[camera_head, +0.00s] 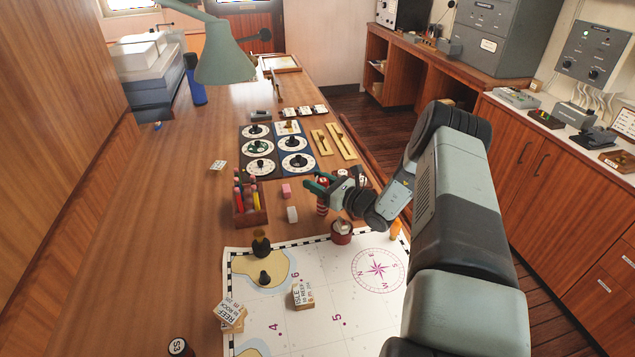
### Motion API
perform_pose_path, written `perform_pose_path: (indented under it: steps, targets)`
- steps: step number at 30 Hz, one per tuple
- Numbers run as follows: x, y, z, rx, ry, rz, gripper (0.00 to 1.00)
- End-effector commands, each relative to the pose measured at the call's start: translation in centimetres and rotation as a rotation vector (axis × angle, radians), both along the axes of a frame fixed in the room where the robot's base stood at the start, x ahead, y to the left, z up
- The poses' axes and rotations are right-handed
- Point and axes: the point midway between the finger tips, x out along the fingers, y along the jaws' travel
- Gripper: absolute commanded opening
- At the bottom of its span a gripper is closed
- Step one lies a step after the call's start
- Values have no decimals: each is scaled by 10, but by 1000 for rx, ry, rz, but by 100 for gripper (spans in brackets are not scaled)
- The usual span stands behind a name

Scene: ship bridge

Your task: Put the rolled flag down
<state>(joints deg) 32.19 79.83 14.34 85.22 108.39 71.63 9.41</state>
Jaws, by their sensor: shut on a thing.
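My gripper (320,187) is above the long wooden table, just beyond the chart's far edge. It is shut on a small upright red-and-white striped roll, which appears to be the rolled flag (322,206). The flag's lower end shows below the fingers; its upper part is hidden by them. I cannot tell whether its bottom touches the table. A dark red round pot (341,238) with a pale top stands close by, to the near right of the flag, at the chart's edge.
A pencil box (250,216), a pink block (286,190) and a white block (292,214) stand left of my gripper. Dial boards (277,150) lie beyond. The chart (350,320) holds wooden blocks (303,294) and dark pieces. A green lamp (222,62) overhangs the table.

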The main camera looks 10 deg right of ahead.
Motion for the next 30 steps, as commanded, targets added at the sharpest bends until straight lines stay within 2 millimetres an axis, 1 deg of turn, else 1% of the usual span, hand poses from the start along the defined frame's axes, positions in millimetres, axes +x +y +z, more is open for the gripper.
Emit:
perform_pose_path:
  steps: [5, 6, 11, 18, 21, 26, 30]
  targets:
    - [0, 0, -2, 1, 1, 0, 12]
    - [0, 0, -3, 1, 1, 0, 45]
    - [0, 0, -3, 1, 1, 0, 69]
    - [0, 0, -3, 1, 1, 0, 69]
    - [0, 0, 1, 0, 0, 0, 69]
    - [-18, -15, 0, 1, 2, -4, 69]
    - [-42, -35, 0, 1, 2, -4, 69]
